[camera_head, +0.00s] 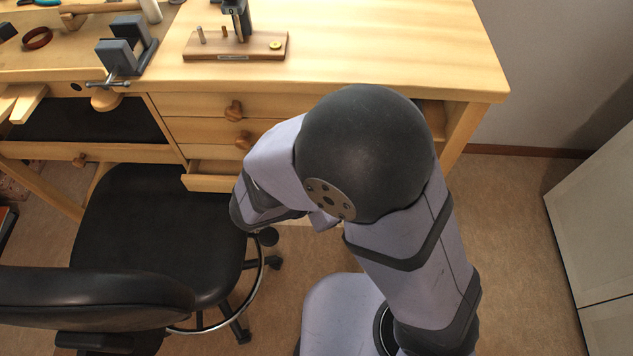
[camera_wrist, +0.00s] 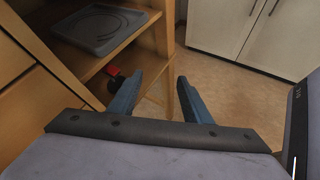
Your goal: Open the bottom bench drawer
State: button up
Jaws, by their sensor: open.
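The wooden bench (camera_head: 380,45) has a stack of drawers under its top. The upper drawer (camera_head: 185,105) and the middle drawer (camera_head: 190,130) look shut, each with a wooden knob. The bottom drawer (camera_head: 208,183) stands out from the stack, partly open, with a strip of its inside showing; my arm hides its right part and its knob. My gripper (camera_wrist: 160,88) shows in the wrist view with its blue fingers apart and nothing between them. It points past wooden drawer fronts at the left, toward the open shelves. My arm hides the gripper in the head view.
A black chair (camera_head: 150,235) stands left of my arm, close to the bottom drawer. A grey tray (camera_wrist: 100,28) lies on an open shelf, with a small red and black object (camera_wrist: 113,73) below. White cabinets (camera_head: 600,220) stand at the right, with clear floor before them.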

jog(key=s+a+f+n+t+y+b, duration=0.3)
jog(key=a+f+n+t+b, duration=0.15)
jog(key=a, duration=0.35)
jog(key=s+a+f+n+t+y+b, duration=0.3)
jog(key=a+n+y+b, duration=0.15)
jog(key=a, duration=0.45)
jog(key=s+a+f+n+t+y+b, duration=0.3)
jog(key=a+f+n+t+b, duration=0.15)
jog(key=a, duration=0.35)
jog(key=w+g, duration=0.1)
jog(key=w, duration=0.6)
jog(key=shift+w+d+b, duration=0.15)
jog(key=shift+w+b, duration=0.15)
jog(key=shift+b, duration=0.1)
jog(key=shift+r+h, duration=0.1)
jog(key=shift+h, duration=0.15)
jog(key=shift+c, duration=0.2)
jog(key=shift+s, duration=0.1)
grip_shut()
